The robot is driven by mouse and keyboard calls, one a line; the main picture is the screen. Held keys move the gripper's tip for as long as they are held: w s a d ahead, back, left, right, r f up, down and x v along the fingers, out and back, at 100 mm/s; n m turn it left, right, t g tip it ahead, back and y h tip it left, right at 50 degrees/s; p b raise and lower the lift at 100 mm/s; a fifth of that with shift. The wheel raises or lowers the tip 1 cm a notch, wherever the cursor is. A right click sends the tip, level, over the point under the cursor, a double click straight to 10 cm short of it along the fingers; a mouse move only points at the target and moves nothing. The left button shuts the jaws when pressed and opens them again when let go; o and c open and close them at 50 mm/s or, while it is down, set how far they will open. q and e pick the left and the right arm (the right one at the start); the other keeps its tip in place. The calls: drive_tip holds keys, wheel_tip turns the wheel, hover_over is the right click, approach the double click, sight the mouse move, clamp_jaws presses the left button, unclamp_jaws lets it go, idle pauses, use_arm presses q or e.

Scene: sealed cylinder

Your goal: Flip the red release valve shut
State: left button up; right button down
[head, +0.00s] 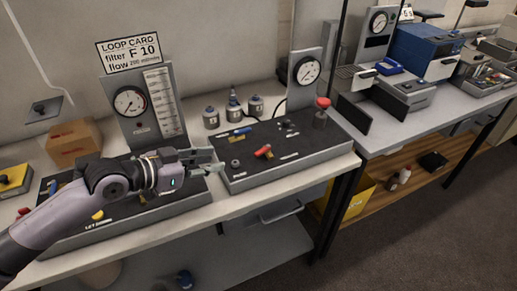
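A red valve lever (264,152) lies at an angle on the dark top of the right-hand panel box (300,158). A red round knob (323,102) tops a dark cylinder at that box's back right; I cannot read which of the two is labelled release. My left gripper (217,161) reaches in from the left, at the left edge of this box. Its fingers look apart, with nothing between them. It is left of the red lever and not touching it. My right gripper is not in view.
A blue-handled lever (240,131) sits behind the red lever. Several small canisters (233,108) stand at the back. A gauge (307,70) rises behind the box, and another gauge panel (133,102) stands behind my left arm. A second bench (400,125) extends right.

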use_arm(q)
drive_tip(key=p, duration=0.3)
approach(264, 148)
drive_tip(key=x, duration=0.7)
drive_tip(key=shift+w+d+f, duration=0.1)
drive_tip(key=shift+w+d, duration=0.05)
drive_tip(key=shift+d, duration=0.1)
drive_tip(key=shift+c, duration=0.6)
clamp_jaws()
